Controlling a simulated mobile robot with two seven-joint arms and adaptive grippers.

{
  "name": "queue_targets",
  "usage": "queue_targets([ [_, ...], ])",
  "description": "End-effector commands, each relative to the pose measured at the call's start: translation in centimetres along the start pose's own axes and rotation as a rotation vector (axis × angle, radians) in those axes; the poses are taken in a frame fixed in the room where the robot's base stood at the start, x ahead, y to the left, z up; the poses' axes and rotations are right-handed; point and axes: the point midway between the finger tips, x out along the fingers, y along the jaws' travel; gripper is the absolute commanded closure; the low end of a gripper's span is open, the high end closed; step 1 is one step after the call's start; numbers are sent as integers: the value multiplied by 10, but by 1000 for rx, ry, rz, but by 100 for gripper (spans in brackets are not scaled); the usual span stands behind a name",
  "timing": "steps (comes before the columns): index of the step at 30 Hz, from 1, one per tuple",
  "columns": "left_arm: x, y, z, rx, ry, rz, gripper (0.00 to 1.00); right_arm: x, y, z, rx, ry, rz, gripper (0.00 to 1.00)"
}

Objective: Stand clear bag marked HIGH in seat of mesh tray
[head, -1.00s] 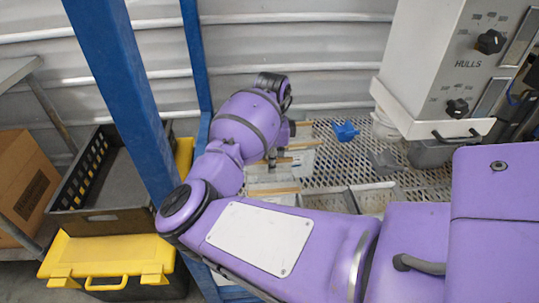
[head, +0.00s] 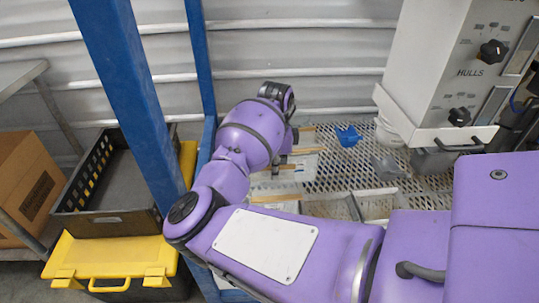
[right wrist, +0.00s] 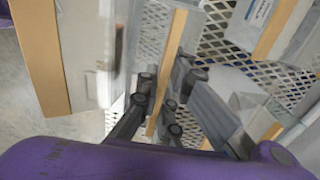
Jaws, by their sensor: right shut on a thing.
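My right gripper (head: 285,161) is over the mesh surface at the left, partly hidden by my arm. In the right wrist view its dark fingers (right wrist: 157,104) are shut on a clear bag with a tan top strip (right wrist: 172,62). Other clear bags with tan strips stand close by, one at left (right wrist: 43,55) and one at upper right (right wrist: 275,32). The head view shows one bag's strip (head: 275,198) in front of the gripper. No HIGH mark is readable. The silvery mesh (head: 335,172) is below; I cannot make out the seat. My left gripper is out of view.
A blue scoop (head: 348,136) and a grey scoop (head: 388,167) lie on the mesh. Light dividers or bins (head: 377,205) are nearer. The HULLS hopper (head: 440,75) overhangs at right. A blue post (head: 130,90) stands left, beside a black crate (head: 105,222) and yellow-lidded box (head: 110,258).

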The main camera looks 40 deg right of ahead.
Motion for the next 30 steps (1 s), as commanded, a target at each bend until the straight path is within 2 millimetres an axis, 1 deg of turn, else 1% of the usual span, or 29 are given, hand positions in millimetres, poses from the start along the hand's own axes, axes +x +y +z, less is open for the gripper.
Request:
queue_targets([
  [1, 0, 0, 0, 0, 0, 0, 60, 3, 1, -2, 1, 3, 3, 100],
  [9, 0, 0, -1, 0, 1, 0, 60, 9, 2, -2, 1, 4, 5, 100],
  [13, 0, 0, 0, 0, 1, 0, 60, 9, 2, -2, 1, 4, 5, 100],
  [15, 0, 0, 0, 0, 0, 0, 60, 9, 2, -2, 1, 4, 5, 88],
  [18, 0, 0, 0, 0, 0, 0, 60, 9, 2, -2, 1, 4, 5, 75],
  [19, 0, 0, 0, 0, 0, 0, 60, 9, 2, -2, 1, 4, 4, 72],
  [27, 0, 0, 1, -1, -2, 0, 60, 8, 1, -2, 1, 3, 4, 72],
  [30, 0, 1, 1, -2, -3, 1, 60, 4, 1, -2, 1, 3, 2, 72],
])
